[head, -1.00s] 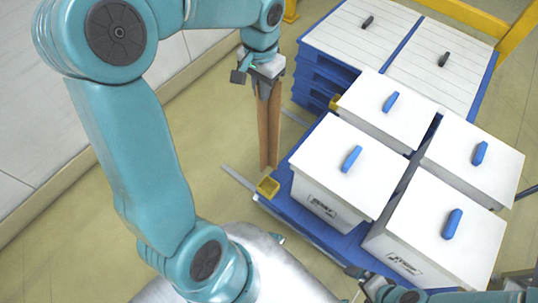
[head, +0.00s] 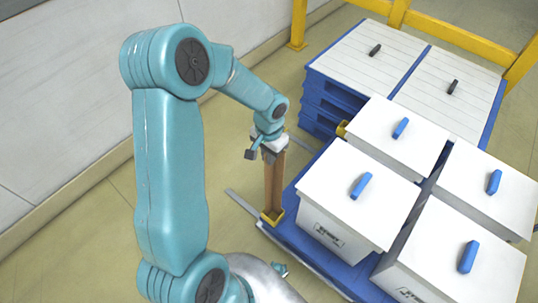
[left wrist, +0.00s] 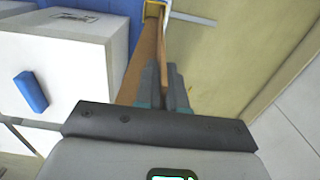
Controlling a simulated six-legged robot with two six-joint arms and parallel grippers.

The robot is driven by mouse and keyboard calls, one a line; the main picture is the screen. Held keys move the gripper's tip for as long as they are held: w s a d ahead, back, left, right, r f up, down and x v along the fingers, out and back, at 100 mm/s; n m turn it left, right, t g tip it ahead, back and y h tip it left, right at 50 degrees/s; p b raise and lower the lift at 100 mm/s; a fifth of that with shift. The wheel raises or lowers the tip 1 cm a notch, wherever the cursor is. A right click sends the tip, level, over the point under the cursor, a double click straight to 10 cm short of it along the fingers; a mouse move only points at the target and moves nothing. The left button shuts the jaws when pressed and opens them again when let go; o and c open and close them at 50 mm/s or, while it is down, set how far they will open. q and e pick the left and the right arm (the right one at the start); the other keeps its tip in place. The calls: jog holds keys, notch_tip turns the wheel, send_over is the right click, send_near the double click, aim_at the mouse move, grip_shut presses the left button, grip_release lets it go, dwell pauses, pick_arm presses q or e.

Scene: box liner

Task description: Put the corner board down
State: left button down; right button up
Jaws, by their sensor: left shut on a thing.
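The corner board is a tall brown angled strip (head: 274,187), upright at the near left corner of the blue pallet (head: 291,238). My left gripper (head: 268,152) is shut on its upper end. The board's lower end meets the yellow corner bracket (head: 271,216) and looks to be inside it; how deep it sits I cannot tell. In the left wrist view, the board (left wrist: 145,62) runs from my fingers (left wrist: 167,86) towards the yellow bracket (left wrist: 154,9). My right gripper is out of view.
Several white boxes with blue handles stand on the pallet; the nearest to the board is this box (head: 352,190). A blue stack with slatted white tops (head: 365,60) and yellow rails (head: 440,28) are behind. Floor to the left is clear.

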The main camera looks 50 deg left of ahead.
pick_arm(q)
jog(key=shift+s+r, duration=0.1)
jog(key=shift+r, duration=0.05)
jog(key=shift+f, duration=0.2)
jog(key=c, duration=1.2)
grip_release()
jog(key=shift+r, duration=0.1)
notch_tip(320, 180, up, 12)
jog(key=shift+r+p, duration=0.15)
jog(key=shift+p, duration=0.95)
jog(key=shift+d, duration=0.1)
